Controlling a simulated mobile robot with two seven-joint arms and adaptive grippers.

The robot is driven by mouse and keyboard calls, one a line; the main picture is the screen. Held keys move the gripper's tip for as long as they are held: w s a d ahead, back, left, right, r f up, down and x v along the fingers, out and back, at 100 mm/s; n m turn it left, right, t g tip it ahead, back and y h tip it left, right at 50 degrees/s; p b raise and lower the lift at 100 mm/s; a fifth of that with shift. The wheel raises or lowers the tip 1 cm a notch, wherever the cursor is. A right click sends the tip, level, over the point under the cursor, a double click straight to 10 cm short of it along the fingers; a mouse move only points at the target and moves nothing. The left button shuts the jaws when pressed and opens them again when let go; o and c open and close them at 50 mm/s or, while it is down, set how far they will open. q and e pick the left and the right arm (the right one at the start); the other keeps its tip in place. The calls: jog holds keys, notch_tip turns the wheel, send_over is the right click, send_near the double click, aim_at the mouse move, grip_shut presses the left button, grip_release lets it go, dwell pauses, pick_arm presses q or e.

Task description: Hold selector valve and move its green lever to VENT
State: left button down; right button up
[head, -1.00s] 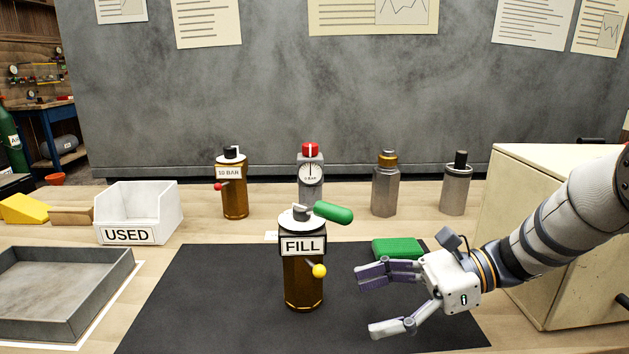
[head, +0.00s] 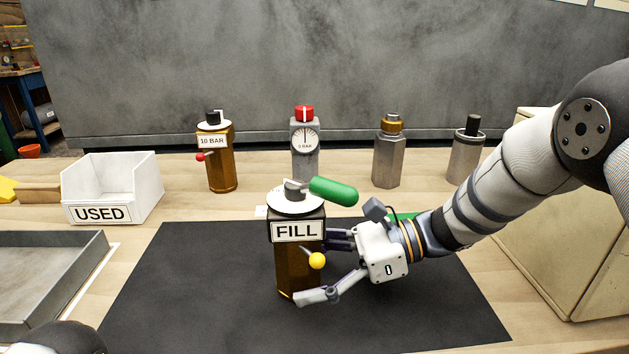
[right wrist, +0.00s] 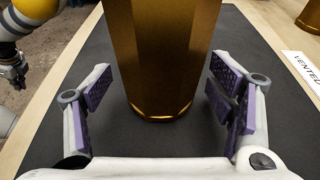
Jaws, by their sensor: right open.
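The selector valve (head: 287,275) stands upright on the black mat, a bronze body with a FILL label, a white top disc and a yellow ball on its side. Its green lever (head: 334,191) points right from the top. My right gripper (head: 315,268) is open at the valve's lower body, one finger passing behind it and one in front. The right wrist view shows the bronze body (right wrist: 165,60) between the purple-padded fingers, with gaps on both sides. The left gripper (right wrist: 14,74) appears small and dark at the upper left there; its opening is unclear. VENT marking is not readable on the valve.
Behind stand a 10 BAR bottle (head: 222,165), a gauge unit with red cap (head: 305,150) and two grey cylinders. A white USED bin (head: 100,190) and grey tray (head: 50,285) are left. A beige box (head: 545,245) is right. The front of the black mat (head: 200,300) is clear.

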jog(key=shift+a, duration=0.2)
jog(key=c, duration=1.1)
